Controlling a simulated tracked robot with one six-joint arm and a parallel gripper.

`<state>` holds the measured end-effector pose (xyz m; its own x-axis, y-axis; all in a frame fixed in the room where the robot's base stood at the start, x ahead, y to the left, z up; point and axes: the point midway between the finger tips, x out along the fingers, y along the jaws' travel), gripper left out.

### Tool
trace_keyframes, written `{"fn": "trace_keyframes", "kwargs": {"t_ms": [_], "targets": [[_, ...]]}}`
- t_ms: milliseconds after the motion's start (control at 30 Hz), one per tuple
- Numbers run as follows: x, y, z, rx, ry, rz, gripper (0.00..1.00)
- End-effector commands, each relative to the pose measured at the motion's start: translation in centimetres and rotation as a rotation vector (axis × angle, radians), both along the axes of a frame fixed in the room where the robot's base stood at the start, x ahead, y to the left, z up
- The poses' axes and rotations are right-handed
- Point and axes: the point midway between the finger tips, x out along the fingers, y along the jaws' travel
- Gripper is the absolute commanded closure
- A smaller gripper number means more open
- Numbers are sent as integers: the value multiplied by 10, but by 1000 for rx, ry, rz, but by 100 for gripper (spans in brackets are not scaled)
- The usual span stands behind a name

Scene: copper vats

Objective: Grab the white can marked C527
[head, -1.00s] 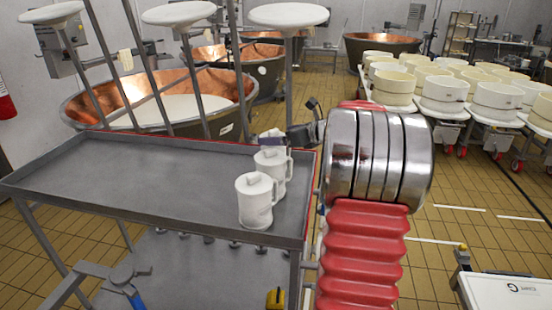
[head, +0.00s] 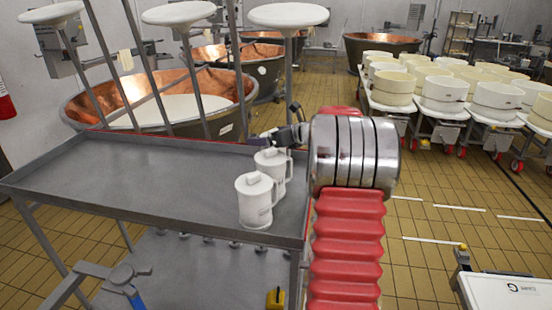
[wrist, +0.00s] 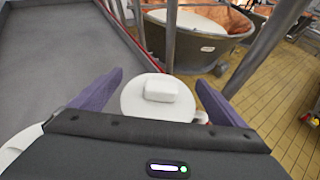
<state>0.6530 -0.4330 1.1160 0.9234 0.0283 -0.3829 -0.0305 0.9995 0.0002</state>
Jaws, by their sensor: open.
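Two white lidded cans with handles stand upright on the grey metal table (head: 150,175), near its right end: a front can (head: 255,203) and a back can (head: 271,170) partly behind it. Any marking is too small to read, so I cannot tell which is C527. My gripper (head: 268,141) is just behind and above the back can in the head view, partly hidden. In the wrist view its purple fingers are open, one on each side of a white lid (wrist: 158,97). Part of another white thing shows at the lower left (wrist: 16,148). I cannot match that lid to a can surely.
A copper vat (head: 165,100) stands behind the table, with white round discs on poles (head: 178,13) before it. White tubs on wheeled carts (head: 440,92) fill the back right. Tiled floor (head: 450,190) to the right is mostly clear.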

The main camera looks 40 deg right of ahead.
Motion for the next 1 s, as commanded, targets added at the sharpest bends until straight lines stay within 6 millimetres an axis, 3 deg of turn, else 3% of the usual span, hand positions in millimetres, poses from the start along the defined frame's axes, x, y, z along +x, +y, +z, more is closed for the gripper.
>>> {"fn": "trace_keyframes", "kwargs": {"t_ms": [200, 700, 1000], "targets": [[14, 1, -6, 0, 0, 1, 5], [14, 1, -6, -1, 0, 1, 5], [14, 2, -6, -1, 0, 1, 26]]}}
